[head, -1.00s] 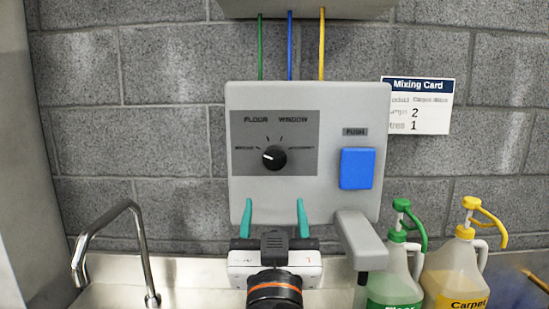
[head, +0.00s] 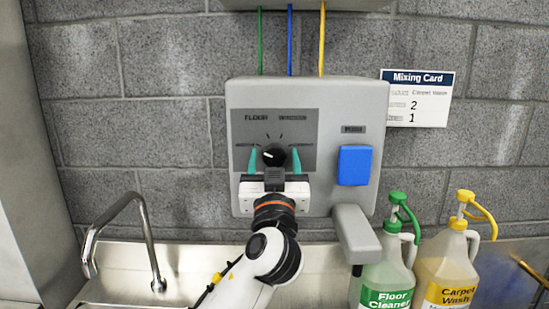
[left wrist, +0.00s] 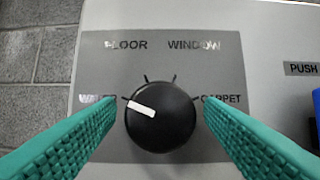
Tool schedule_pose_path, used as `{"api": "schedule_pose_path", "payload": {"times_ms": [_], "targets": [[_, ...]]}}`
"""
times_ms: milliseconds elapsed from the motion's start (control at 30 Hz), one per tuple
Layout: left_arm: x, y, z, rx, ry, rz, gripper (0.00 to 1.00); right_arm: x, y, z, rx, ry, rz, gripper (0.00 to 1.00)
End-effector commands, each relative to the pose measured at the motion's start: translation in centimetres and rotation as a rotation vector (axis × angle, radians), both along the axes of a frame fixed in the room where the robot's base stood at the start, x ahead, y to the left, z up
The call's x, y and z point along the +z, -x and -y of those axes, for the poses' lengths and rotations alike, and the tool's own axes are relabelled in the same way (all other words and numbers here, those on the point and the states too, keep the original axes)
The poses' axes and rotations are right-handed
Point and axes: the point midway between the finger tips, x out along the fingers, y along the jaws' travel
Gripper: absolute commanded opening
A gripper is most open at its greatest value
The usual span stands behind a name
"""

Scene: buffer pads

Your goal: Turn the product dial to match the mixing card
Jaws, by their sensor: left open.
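The black product dial (head: 272,157) is on the grey dispenser panel, and it shows large in the left wrist view (left wrist: 165,122). Its white pointer aims up and left, toward the WATER mark. The labels read WATER, FLOOR, WINDOW and CARPET, with CARPET on the right. My left gripper (head: 274,162) is open, its teal fingers on either side of the dial, with a gap at each side in the left wrist view (left wrist: 160,130). The mixing card (head: 418,97) on the wall reads Carpet Wash, with 2 and 1 below. My right gripper is not in view.
A blue push button (head: 355,165) is right of the dial on the dispenser (head: 340,100). A grey spout (head: 357,236) juts out below it. Floor Cleaner (head: 384,272) and Carpet Wash (head: 449,268) jugs stand at the right. A metal faucet (head: 125,225) rises at the left.

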Motion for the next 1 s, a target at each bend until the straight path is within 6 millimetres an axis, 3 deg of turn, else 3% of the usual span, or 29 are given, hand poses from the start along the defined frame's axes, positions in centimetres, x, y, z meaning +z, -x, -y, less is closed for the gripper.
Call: {"api": "schedule_pose_path", "payload": {"times_ms": [167,433,767,1000], "targets": [[0.0,0.0,0.0,0.0,0.0,0.0,0.63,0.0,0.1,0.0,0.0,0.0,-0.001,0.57],[0.0,0.0,0.0,0.0,0.0,0.0,0.2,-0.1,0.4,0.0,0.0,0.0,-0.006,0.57],[0.0,0.0,-0.1,0.001,-0.043,-0.001,0.19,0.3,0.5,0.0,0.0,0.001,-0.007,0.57],[0.2,0.0,-0.2,0.0,-0.184,-0.001,0.19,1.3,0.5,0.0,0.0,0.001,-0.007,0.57]]}}
